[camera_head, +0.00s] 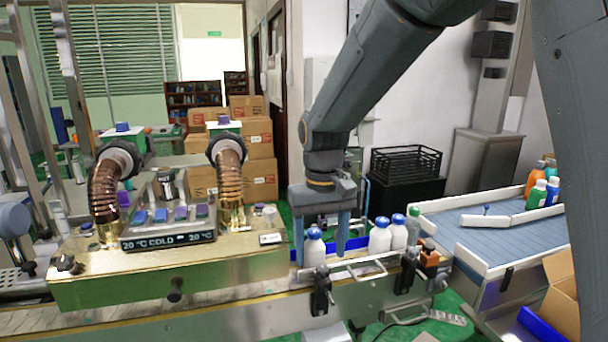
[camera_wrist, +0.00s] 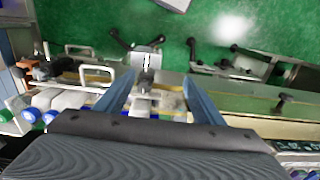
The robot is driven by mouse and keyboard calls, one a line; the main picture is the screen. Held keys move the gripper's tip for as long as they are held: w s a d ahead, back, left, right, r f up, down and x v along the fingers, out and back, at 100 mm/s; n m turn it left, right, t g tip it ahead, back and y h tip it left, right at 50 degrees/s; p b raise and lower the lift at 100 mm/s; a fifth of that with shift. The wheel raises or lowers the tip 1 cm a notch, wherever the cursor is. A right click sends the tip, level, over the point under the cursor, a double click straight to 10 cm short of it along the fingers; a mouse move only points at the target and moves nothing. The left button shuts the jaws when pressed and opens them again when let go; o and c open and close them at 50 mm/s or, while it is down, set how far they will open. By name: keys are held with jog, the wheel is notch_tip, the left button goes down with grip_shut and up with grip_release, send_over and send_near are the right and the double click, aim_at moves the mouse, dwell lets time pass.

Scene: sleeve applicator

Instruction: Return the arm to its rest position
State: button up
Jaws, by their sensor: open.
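My gripper (camera_head: 320,240) hangs over the conveyor line in the head view, fingers pointing down. In the wrist view my gripper (camera_wrist: 158,95) has its two fingers wide apart with nothing between them. A white bottle with a blue cap (camera_head: 314,250) stands at the left finger in the head view; whether they touch I cannot tell. Two more white bottles with blue caps (camera_head: 380,238) (camera_head: 399,233) stand on the line to the right of the gripper. Bottles with blue caps (camera_wrist: 45,108) also show at the left of the wrist view.
A gold machine with a display (camera_head: 168,241) and two copper hoses stands left of the gripper. Metal guide rails (camera_head: 355,270) run along the line's front. A blue conveyor (camera_head: 510,238) with coloured bottles (camera_head: 537,194) is at right. A black crate (camera_head: 405,162) and cardboard boxes (camera_head: 258,137) stand behind.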

jog(key=s+d+f+m, duration=0.1)
jog(key=s+d+f, duration=0.3)
jog(key=s+d, duration=0.3)
jog(key=s+d+f+m+t, duration=0.1)
jog(key=s+d+f+m, duration=0.1)
jog(key=s+d+f, duration=0.2)
jog(key=s+d, duration=0.3)
jog(key=d, duration=0.1)
jog(key=shift+d+f, duration=0.25)
jog(key=shift+d, duration=0.15)
jog(key=shift+c, duration=0.3)
dwell(0.6)
